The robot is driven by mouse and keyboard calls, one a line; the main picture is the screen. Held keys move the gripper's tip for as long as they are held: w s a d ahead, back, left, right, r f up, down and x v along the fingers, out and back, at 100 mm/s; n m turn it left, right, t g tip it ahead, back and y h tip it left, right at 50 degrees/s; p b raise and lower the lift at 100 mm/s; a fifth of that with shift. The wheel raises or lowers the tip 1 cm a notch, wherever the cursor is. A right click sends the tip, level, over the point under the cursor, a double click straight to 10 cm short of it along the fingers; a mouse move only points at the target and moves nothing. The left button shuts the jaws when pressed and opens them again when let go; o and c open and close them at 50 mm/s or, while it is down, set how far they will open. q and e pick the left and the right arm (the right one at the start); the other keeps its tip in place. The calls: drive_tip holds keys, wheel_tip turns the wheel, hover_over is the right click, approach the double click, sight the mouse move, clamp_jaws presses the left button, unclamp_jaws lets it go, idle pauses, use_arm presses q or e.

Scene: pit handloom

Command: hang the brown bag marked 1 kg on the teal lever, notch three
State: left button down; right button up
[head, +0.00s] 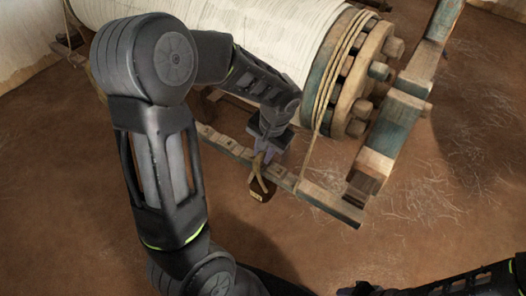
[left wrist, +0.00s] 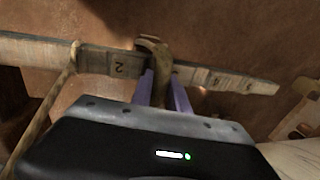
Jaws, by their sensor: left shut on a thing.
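The label is too small to read. My left gripper is shut on the loop, which also shows between the purple fingers in the left wrist view (left wrist: 152,50). The lever (head: 325,201) is a long worn wooden bar with a teal tint near its end. In the left wrist view the lever (left wrist: 98,63) carries a 2 left of the loop and a 4 right of it. The loop is at the bar between them; I cannot tell whether it rests on it.
A rope (head: 311,150) runs from the drum end to the lever, right of the bag. A large cloth-wound roller (head: 260,40) and its wooden frame post (head: 395,120) stand behind. Brown earth floor lies open in front. Part of my right arm shows at the bottom right.

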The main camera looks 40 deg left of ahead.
use_arm(q)
drive_tip(key=shift+f+b, duration=0.3)
idle(0.9)
drive_tip(key=c, duration=1.2)
unclamp_jaws()
drive_tip(key=shift+f, duration=0.1)
drive_tip(key=r, duration=0.2)
drive_tip(key=d+r+p, duration=0.1)
drive_tip(key=r, duration=0.4)
drive_tip(key=shift+d+r, duration=0.3)
drive_tip(key=shift+r, duration=0.1)
drive_tip(key=shift+f, duration=0.1)
